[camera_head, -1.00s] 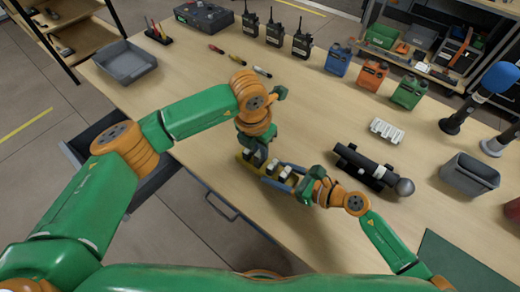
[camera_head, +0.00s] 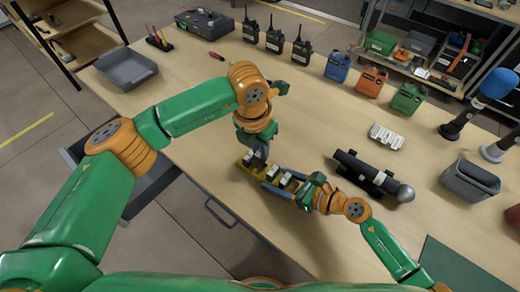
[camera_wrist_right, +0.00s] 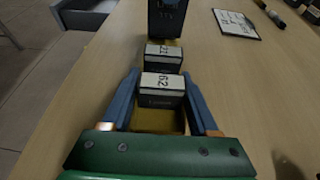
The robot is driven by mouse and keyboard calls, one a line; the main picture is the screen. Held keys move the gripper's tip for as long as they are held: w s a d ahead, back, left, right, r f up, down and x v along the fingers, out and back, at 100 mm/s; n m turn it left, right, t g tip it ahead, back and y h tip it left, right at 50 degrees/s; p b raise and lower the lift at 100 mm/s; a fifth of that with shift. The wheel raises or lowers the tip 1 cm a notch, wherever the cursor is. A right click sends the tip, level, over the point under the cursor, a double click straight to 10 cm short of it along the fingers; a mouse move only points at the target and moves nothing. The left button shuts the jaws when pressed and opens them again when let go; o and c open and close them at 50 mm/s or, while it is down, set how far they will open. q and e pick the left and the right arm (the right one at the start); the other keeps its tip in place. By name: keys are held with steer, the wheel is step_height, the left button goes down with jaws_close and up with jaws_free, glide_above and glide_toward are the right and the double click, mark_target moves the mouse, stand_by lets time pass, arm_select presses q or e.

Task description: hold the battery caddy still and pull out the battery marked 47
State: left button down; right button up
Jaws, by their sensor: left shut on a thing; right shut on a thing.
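The yellow battery caddy (camera_head: 242,165) stands on the table, and a bare part of its floor shows in the right wrist view (camera_wrist_right: 158,121). A battery marked 62 (camera_wrist_right: 161,88) sits nearest in it; behind it is a battery whose label seems to read 21 (camera_wrist_right: 163,57). My right gripper (camera_wrist_right: 160,76) has its blue fingers along both sides of the caddy, around battery 62, and is shut on the caddy. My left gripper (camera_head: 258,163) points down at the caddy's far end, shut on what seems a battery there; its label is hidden. No number 47 is readable.
A black cylinder on a stand (camera_head: 364,174) and a white slotted block (camera_head: 386,136) lie to the right. A grey bin (camera_head: 470,181), several coloured canisters (camera_head: 370,82) and radios (camera_head: 275,40) stand farther off. A grey tray (camera_head: 127,69) is at the left. The table's front edge is close.

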arm_select(q)
steer(key=shift+r, duration=0.9)
arm_select(e)
steer(key=o, duration=1.5)
